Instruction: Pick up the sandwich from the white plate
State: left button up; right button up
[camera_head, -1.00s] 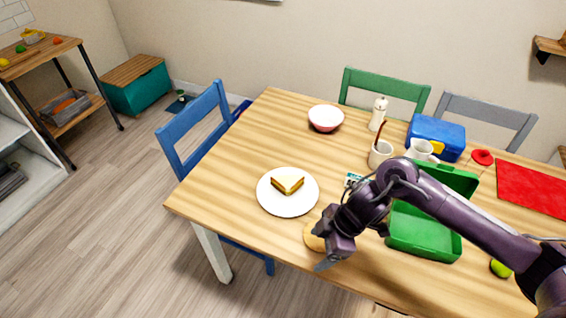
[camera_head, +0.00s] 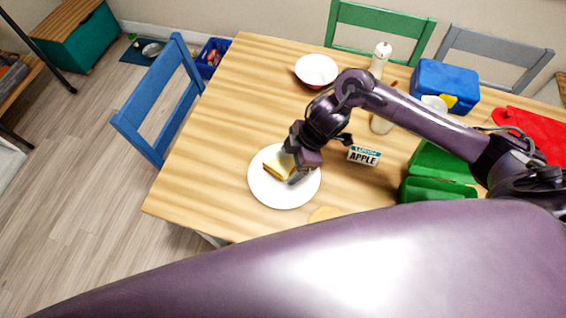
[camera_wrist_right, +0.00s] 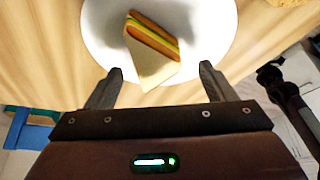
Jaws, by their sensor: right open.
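The sandwich (camera_head: 277,168), a triangle with pale bread and a yellow and green filling, lies on the white plate (camera_head: 283,198) near the left part of the table. My right gripper (camera_head: 291,168) is over the plate, close by the sandwich and partly covering it. In the right wrist view the sandwich (camera_wrist_right: 150,52) lies ahead of the spread fingers (camera_wrist_right: 157,85), with its pale tip pointing between them. The white plate (camera_wrist_right: 215,30) is behind it. The gripper is open and empty. My left gripper is not in view.
A purple part of my own body covers the near table. Table left of the plate is clear.

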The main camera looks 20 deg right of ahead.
aim_at(285, 167)
jog(key=x, duration=0.3)
jog(key=shift+a+r, duration=0.1)
jog(key=shift+w+a+f, duration=0.15)
jog(key=shift+a+f, duration=0.05)
jog(key=shift+f, duration=0.4)
jog(key=c, duration=0.7)
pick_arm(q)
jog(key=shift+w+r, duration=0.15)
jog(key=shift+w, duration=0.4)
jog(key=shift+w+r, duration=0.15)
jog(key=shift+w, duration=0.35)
pick_arm(e)
jog(key=shift+r, duration=0.1)
